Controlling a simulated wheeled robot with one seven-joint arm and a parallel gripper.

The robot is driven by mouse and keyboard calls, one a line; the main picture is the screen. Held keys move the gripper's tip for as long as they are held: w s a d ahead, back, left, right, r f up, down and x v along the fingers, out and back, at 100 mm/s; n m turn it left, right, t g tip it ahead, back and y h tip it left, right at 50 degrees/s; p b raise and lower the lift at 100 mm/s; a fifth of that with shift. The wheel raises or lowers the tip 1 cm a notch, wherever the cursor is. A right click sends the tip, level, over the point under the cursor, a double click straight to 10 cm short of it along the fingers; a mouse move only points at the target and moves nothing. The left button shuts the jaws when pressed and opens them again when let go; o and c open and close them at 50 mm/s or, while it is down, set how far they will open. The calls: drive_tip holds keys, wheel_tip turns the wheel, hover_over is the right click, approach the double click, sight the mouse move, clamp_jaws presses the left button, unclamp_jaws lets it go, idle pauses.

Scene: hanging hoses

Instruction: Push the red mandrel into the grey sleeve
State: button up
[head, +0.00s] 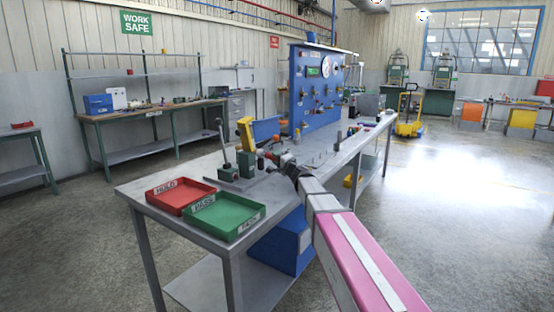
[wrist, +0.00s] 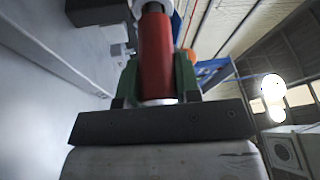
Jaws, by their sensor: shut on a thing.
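The red mandrel (wrist: 156,55) stands lengthwise in the wrist view, between the two dark green fingers of my gripper (wrist: 158,82). My gripper is shut on it. A pale end of the mandrel shows near the palm, and a dark narrower part shows at its far end. In the head view my gripper (head: 281,159) is small, low over the bench beside a dark green fixture (head: 247,168). I cannot clearly make out the grey sleeve, or whether the mandrel touches it.
The grey bench (head: 190,226) carries a red tray (head: 181,200) and a green tray (head: 226,222) at its near end. An upright lever (head: 224,145) and a yellow part (head: 246,133) rise near the fixture. A blue panel (head: 311,90) stands behind.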

drive_tip(key=shift+w+a+r, duration=0.1)
drive_tip(key=shift+w+a, duration=0.35)
drive_tip(key=shift+a, duration=0.3)
idle(0.8)
drive_tip(key=shift+c, duration=0.4)
drive_tip(key=o, duration=1.1)
drive_tip(key=v, duration=1)
drive_tip(key=shift+s+d, duration=0.25)
drive_tip(key=shift+s, duration=0.05)
drive_tip(key=shift+s, duration=0.1)
